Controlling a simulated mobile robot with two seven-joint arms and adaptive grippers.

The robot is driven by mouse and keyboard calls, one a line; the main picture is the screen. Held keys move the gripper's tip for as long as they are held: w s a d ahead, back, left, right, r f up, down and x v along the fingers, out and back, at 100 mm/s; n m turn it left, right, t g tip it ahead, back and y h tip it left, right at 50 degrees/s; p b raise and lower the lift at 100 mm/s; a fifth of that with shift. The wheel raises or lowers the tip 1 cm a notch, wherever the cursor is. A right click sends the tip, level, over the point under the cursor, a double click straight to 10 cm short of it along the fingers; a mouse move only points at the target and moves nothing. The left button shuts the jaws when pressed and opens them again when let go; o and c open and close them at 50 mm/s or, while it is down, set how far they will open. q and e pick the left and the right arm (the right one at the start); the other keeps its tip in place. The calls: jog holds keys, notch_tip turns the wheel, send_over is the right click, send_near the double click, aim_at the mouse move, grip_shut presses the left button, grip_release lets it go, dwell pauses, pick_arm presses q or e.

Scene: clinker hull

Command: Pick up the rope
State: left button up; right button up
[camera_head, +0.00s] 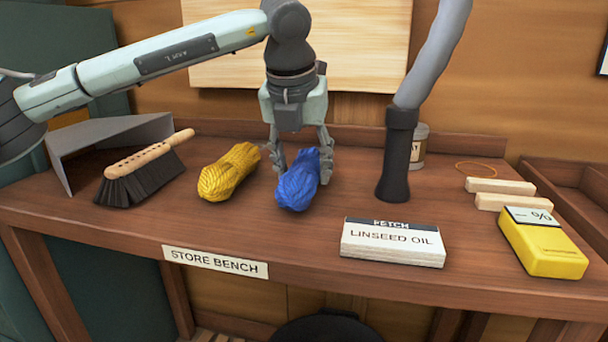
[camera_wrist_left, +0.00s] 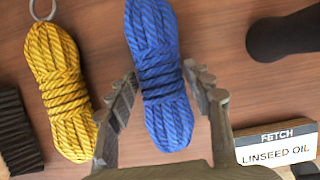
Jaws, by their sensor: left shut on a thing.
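Two rope hanks lie on the store bench, a yellow rope (camera_head: 229,172) and a blue rope (camera_head: 298,182) to its right. My left gripper (camera_head: 303,168) points down over the blue rope, with one finger on each side of it, and is shut on it. In the left wrist view the blue rope (camera_wrist_left: 158,80) runs between the two fingers, and the yellow rope (camera_wrist_left: 58,92) lies to the left, outside them. The blue rope appears to be at bench level; I cannot tell whether it is lifted. My right gripper is not in view.
A brush (camera_head: 143,174) and grey dustpan (camera_head: 104,140) stand left. A black nozzle on a grey hose (camera_head: 396,160) stands right of the blue rope, before a tin (camera_head: 419,146). A linseed oil sign (camera_head: 392,243), pale blocks (camera_head: 503,193) and a yellow box (camera_head: 543,245) are right.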

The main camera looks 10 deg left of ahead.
aim_at(302, 157)
pick_arm(q)
jog(key=shift+r, duration=0.45)
jog(key=r, duration=0.3)
jog(key=shift+a+r, duration=0.2)
jog(key=shift+r, duration=0.1)
jog(key=s+a+r, duration=0.6)
jog(key=a, duration=0.3)
jog(key=shift+s+a+r+b, duration=0.2)
jog(key=shift+r+b, duration=0.1)
jog(key=shift+b, duration=0.05)
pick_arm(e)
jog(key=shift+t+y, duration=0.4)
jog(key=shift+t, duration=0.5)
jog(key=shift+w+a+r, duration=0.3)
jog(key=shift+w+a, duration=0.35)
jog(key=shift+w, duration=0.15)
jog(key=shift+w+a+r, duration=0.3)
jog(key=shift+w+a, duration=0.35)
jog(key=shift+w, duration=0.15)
pick_arm(q)
jog(key=shift+w+d, duration=0.1)
